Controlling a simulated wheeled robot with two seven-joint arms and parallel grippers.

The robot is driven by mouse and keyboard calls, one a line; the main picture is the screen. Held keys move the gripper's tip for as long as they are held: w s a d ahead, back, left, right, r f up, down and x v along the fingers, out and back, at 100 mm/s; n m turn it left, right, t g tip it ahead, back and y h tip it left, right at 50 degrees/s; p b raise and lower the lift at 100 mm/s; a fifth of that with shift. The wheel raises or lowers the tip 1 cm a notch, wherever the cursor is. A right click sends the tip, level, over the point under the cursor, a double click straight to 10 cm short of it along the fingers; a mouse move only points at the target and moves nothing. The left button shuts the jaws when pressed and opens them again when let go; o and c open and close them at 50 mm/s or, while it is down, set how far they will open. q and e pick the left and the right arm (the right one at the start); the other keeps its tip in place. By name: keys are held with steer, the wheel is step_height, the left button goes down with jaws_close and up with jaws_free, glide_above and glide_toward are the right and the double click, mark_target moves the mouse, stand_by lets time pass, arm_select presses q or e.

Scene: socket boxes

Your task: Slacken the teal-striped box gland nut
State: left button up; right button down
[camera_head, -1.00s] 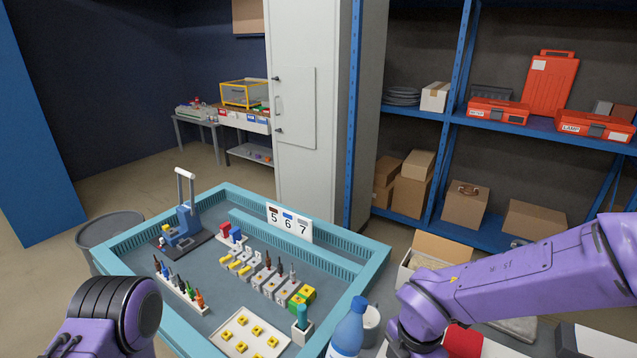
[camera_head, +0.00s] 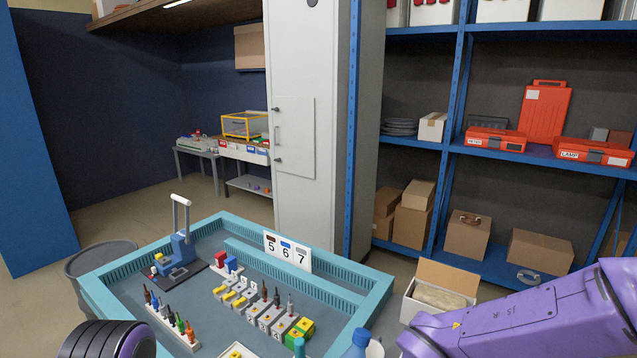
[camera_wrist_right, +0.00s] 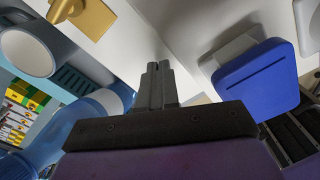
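A row of small grey boxes (camera_head: 271,318) with upright dark and grey stems stands in the teal-rimmed tray (camera_head: 372,300) in the head view. A green and yellow block (camera_head: 300,331) ends the row at the near right. I cannot make out a teal stripe or tell which part is its gland nut. My right gripper (camera_wrist_right: 158,72) shows in the right wrist view with its two fingers together and nothing between them. It is away from the boxes. My left gripper is out of view; only part of my left arm shows at the bottom left.
A rack of coloured-handle tools (camera_head: 170,318), a blue press-like stand (camera_head: 180,255) and a 5-6-7 card (camera_head: 287,252) are in the tray. A blue bottle (camera_head: 357,345) stands at its near right. An open carton (camera_head: 440,288) lies beyond my right arm.

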steer(key=shift+a, duration=0.1)
steer(key=shift+w+a+f+b, duration=0.15)
steer(key=shift+w+b, duration=0.15)
steer(key=shift+b, duration=0.15)
steer(key=shift+w+d+r, duration=0.15)
steer(key=shift+d+r, duration=0.05)
steer(key=shift+d, duration=0.2)
step_height(320, 180, up, 6)
steer(key=p, duration=0.4)
steer(key=shift+p, duration=0.4)
